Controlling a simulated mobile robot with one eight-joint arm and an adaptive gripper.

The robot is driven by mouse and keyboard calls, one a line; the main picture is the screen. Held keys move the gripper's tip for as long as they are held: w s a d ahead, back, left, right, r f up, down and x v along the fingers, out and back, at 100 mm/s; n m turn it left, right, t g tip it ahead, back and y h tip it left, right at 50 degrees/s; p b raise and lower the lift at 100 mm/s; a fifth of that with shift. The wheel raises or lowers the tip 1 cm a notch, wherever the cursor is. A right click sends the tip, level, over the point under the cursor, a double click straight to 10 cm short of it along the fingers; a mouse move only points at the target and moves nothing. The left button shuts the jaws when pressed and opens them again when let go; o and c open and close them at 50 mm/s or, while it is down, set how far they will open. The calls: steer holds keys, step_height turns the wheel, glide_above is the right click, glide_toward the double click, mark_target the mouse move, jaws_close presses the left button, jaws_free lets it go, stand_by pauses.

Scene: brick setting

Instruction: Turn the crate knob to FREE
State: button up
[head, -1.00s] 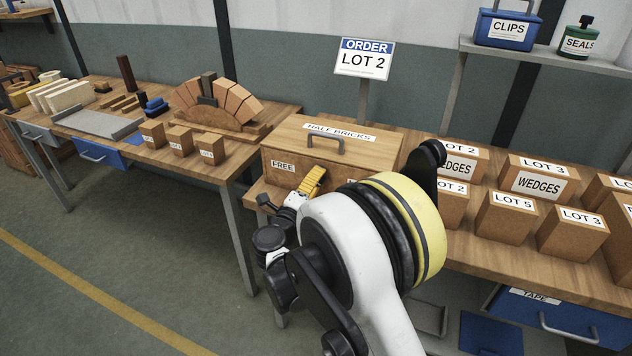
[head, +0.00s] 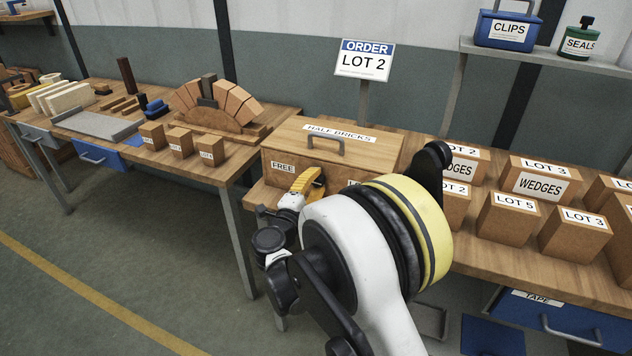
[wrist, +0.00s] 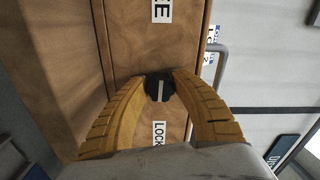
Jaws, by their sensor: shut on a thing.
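The wooden crate (head: 345,155) labelled HALF BRICKS stands on the workbench with its lid shut and a grey handle on top. Its front carries a FREE label (head: 283,166) at the left, and a second label to the right is mostly hidden by my arm. In the wrist view the black round knob (wrist: 160,88) with a pale pointer line sits between the FREE label (wrist: 162,10) and the LOCK label (wrist: 159,134). The line lies along the direction joining the two labels; which end is the pointer I cannot tell. My gripper (wrist: 160,85) is shut on the knob, its yellow fingers on either side.
Several labelled boxes (head: 508,217) stand right of the crate on the same bench (head: 480,256). The left bench holds a brick arch (head: 215,108) and small boxes. An ORDER LOT 2 sign (head: 364,60) stands behind the crate. Floor at left is clear.

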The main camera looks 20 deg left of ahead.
steer(key=o, duration=1.2)
steer(key=s, duration=1.2)
steer(key=shift+a, duration=0.45)
steer(key=shift+w+r, duration=0.1)
